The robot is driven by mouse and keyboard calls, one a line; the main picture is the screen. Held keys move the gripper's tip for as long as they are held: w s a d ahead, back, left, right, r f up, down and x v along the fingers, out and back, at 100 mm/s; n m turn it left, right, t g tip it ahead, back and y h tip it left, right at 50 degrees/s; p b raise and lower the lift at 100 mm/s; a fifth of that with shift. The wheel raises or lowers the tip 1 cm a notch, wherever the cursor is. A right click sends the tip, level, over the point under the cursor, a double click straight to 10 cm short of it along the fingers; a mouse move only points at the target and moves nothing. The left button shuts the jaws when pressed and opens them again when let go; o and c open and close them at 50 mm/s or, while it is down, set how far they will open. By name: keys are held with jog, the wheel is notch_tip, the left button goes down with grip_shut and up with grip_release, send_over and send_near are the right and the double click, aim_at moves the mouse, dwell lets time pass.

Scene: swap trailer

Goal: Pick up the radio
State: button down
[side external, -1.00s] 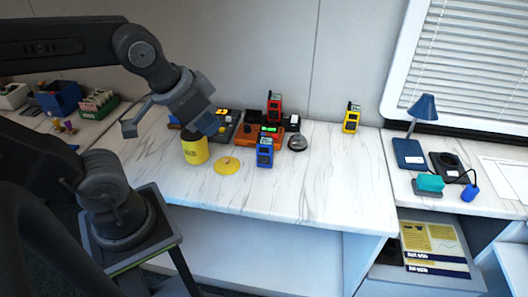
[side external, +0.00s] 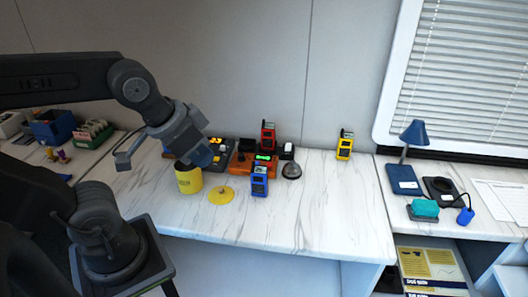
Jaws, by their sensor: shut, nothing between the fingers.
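Three radios are in view. A blue radio (side external: 260,182) stands upright on the white marbled counter, in front of the others. A red radio (side external: 268,137) stands upright behind it, at an orange base (side external: 242,167) with a green light. A yellow radio (side external: 345,146) stands alone by the wall to the right. My gripper (side external: 204,157) is shut and empty. It appears above and behind the rim of a yellow canister, left of the blue radio and apart from all three radios. Its fingertips are small and hard to make out.
The open yellow canister (side external: 190,182) stands beside a round yellow lid (side external: 220,195). A dark unit (side external: 216,152) and a silver domed object (side external: 291,171) flank the orange base. The counter's front and right are clear. A blue lamp (side external: 413,134) stands further right.

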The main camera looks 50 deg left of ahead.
jog(key=c, duration=1.9)
grip_release()
jog(key=o, duration=1.6)
jog(key=n+g+y, duration=0.2)
jog(key=n+y, duration=0.1)
jog(key=n, duration=0.6)
send_over(259, 170)
jog(key=s+d, duration=0.3)
notch_tip(259, 170, down, 14)
jog(key=r, duration=0.1)
jog(key=x, duration=0.9)
jog(key=s+x, duration=0.1)
jog(key=x, duration=0.4)
jog(key=shift+f, duration=0.3)
